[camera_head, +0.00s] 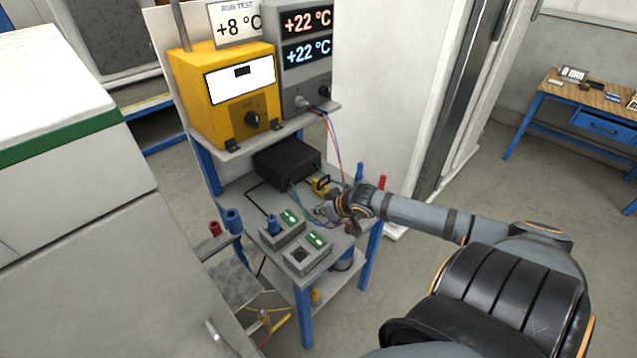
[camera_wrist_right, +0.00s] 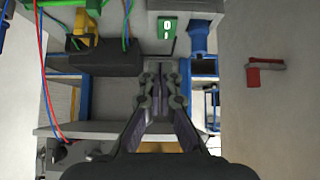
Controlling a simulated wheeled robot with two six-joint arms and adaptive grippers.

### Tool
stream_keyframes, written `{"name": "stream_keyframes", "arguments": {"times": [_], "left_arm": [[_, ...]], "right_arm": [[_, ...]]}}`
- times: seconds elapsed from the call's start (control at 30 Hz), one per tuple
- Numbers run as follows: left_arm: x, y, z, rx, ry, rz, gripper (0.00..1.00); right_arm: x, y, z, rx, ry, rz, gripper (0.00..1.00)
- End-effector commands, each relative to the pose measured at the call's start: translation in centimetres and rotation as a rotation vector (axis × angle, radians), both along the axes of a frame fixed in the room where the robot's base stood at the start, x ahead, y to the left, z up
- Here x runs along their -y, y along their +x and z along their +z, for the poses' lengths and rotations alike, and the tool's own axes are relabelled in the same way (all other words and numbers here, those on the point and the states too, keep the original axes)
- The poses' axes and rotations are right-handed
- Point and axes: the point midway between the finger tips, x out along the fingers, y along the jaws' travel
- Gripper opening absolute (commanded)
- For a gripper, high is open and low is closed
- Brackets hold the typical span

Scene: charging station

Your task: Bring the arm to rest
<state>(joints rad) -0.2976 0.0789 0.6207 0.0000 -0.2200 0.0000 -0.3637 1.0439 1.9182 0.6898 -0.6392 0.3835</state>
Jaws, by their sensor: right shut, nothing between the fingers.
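My right arm (camera_head: 425,215) reaches in from the right of the head view, stretched over the right edge of the cart's shelf (camera_head: 240,195). My right gripper (camera_head: 328,210) is beside the small grey charger units, and its fingertips are small and partly hidden by the wrist there. In the right wrist view my right gripper (camera_wrist_right: 160,82) has its two fingers together, with nothing between them. My left gripper is in neither view.
Two grey units with green switches (camera_head: 290,217) (camera_head: 317,240) sit at the shelf front; one holds a blue plug (camera_head: 273,226). Behind are a black box (camera_head: 287,162), cables and a yellow item (camera_head: 320,185). A white cabinet (camera_head: 60,150) stands left. Open floor lies right.

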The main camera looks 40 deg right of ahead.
Motion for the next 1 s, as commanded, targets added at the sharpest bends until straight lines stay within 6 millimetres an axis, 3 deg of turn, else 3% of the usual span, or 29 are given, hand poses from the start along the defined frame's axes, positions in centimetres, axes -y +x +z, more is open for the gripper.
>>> {"name": "stream_keyframes", "arguments": {"times": [0.57,0.67,0.8,1.0], "left_arm": [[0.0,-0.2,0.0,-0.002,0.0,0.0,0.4],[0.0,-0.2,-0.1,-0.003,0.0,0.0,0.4],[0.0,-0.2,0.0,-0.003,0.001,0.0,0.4],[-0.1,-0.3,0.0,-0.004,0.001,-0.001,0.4]], "right_arm": [[-0.5,-0.4,-0.4,-0.008,0.0,0.005,0.0],[-3.3,-2.5,-2.2,-0.06,-0.009,0.027,0.0],[-9.0,-7.4,-4.4,-0.171,-0.053,0.064,0.0],[-12.9,-12.3,-4.2,-0.284,-0.107,0.056,0.0]]}}
